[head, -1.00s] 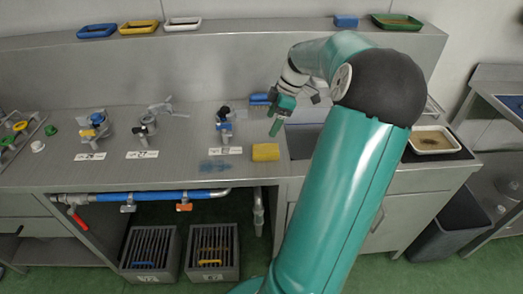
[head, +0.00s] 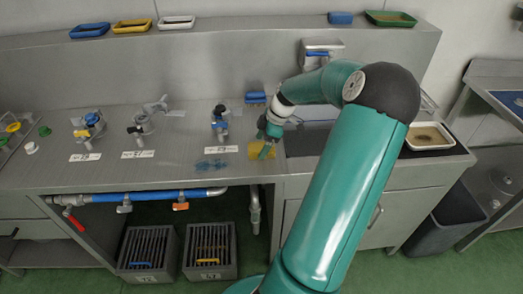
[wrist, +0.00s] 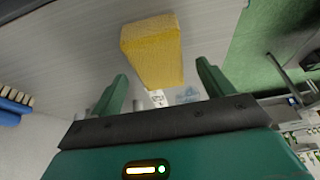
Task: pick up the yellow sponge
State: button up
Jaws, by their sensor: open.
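The yellow sponge (head: 254,153) lies on the steel counter beside the sink, partly hidden behind my gripper in the head view. In the wrist view the sponge (wrist: 153,52) is a yellow block ahead of the fingers, roughly between their lines. My gripper (head: 265,151) is over the sponge's right side in the head view. In the wrist view my gripper (wrist: 160,85) has its two green fingers wide apart with nothing between them. I cannot tell the exact gap between fingertips and sponge.
A blue brush (head: 255,97) lies behind the sponge; its bristles also show at the left of the wrist view (wrist: 12,105). A blue stain (head: 211,166) and a valve (head: 220,125) are to the left. The sink (head: 305,140) is to the right. The counter's front edge is close.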

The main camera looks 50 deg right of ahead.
jog(key=shift+x, duration=1.05)
jog(key=shift+c, duration=0.2)
jog(key=c, duration=1.1)
jog(key=shift+r, duration=0.1)
